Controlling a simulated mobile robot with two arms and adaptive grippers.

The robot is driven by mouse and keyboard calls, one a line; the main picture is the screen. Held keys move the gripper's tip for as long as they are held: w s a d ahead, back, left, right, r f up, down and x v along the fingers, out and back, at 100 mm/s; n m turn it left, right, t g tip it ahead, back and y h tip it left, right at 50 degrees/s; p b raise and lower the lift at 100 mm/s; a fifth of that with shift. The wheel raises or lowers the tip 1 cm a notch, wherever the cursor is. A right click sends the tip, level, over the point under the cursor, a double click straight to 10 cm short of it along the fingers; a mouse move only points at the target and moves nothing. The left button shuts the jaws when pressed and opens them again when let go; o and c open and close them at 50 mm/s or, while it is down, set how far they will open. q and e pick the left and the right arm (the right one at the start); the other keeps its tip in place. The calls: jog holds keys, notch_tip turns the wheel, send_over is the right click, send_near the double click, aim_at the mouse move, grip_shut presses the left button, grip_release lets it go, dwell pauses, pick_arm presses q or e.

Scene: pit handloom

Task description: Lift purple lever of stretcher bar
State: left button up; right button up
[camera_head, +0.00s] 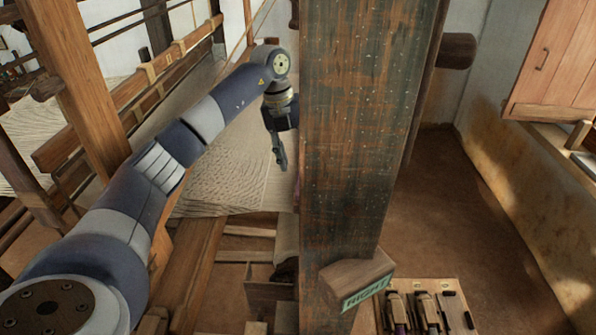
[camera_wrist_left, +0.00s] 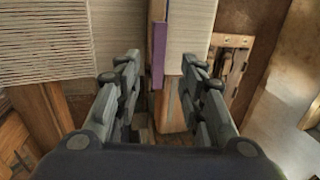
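The purple lever (camera_wrist_left: 158,52) shows in the left wrist view as a narrow upright purple strip, beside a pale wooden part and the pale cloth (camera_wrist_left: 192,30). My left gripper (camera_wrist_left: 160,64) is open there, one finger on each side of the lever in the picture. I cannot tell whether either finger touches it. In the head view my left gripper (camera_head: 280,155) points down over the woven cloth (camera_head: 235,175), just left of a thick wooden post. My right gripper is not in view.
The thick dark post (camera_head: 355,130) stands close beside my left gripper. A block marked "RIGHT" (camera_head: 358,280) sits at its foot, near a board with several dark tools (camera_head: 425,310). Loom beams (camera_head: 165,75) stand at left. The floor at right (camera_head: 450,200) is clear.

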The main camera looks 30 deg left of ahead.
pick_arm(q)
jog(key=f, duration=0.2)
jog(key=f+p, duration=0.1)
jog(key=shift+w+d, duration=0.1)
jog(key=shift+d, duration=0.15)
jog(key=f, duration=0.1)
jog(key=f+p, duration=0.1)
jog(key=f, duration=0.1)
jog(key=shift+w+a, duration=0.1)
jog(key=shift+w, duration=0.25)
jog(key=shift+w+f, duration=0.1)
jog(key=shift+f, duration=0.35)
jog(key=shift+d, duration=0.25)
jog(key=shift+a, duration=0.1)
jog(key=c, duration=0.8)
grip_shut()
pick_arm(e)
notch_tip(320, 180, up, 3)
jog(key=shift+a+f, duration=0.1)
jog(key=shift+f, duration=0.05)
